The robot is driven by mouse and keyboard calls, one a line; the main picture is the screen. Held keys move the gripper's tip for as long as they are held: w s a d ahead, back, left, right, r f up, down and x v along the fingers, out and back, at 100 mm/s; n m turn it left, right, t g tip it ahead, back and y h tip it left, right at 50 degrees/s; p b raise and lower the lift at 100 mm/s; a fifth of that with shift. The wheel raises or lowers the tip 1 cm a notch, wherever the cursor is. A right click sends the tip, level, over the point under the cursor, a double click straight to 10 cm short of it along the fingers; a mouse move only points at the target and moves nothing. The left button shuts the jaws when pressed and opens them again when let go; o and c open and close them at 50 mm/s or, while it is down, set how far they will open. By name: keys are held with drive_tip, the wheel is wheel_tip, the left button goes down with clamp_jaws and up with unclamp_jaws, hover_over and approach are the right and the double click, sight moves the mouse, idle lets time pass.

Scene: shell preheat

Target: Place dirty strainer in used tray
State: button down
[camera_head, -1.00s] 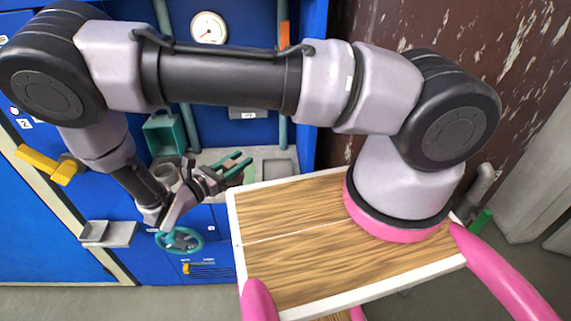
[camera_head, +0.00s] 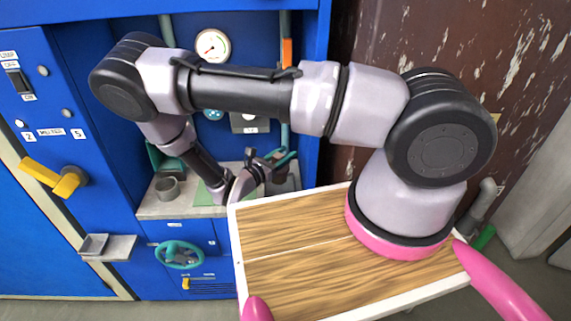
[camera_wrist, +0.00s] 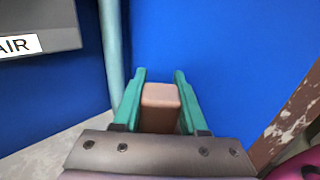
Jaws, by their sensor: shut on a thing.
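My gripper (camera_head: 284,159) has teal fingers and is shut on a brown, block-like piece (camera_wrist: 160,104), which fills the space between the fingertips in the wrist view. It looks like the strainer's handle end; the rest of the strainer cannot be made out. My gripper is over the right end of the grey counter, beside the blue back wall. A shallow grey tray (camera_head: 292,181) lies under it on the counter, mostly hidden by my arm; I cannot read a label that marks it as the used tray.
A grey cup (camera_head: 167,188) stands at the counter's left, next to a green mat (camera_head: 205,194). A teal pipe (camera_wrist: 112,50) and a grey box marked AIR (camera_wrist: 40,28) are close by. The wooden tabletop (camera_head: 300,262) in front is bare. A small metal tray (camera_head: 95,244) sits on the left ledge.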

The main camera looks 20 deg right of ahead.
drive_tip(key=shift+w+d+f, duration=0.1)
drive_tip(key=shift+d+f, duration=0.05)
drive_tip(key=shift+f, duration=1.95)
drive_tip(key=shift+c, duration=2.2)
unclamp_jaws()
drive_tip(key=shift+f, duration=0.1)
drive_tip(key=shift+a, duration=0.3)
drive_tip(key=v, duration=1.1)
drive_tip(key=shift+s+a, duration=0.1)
drive_tip(key=shift+s, duration=0.2)
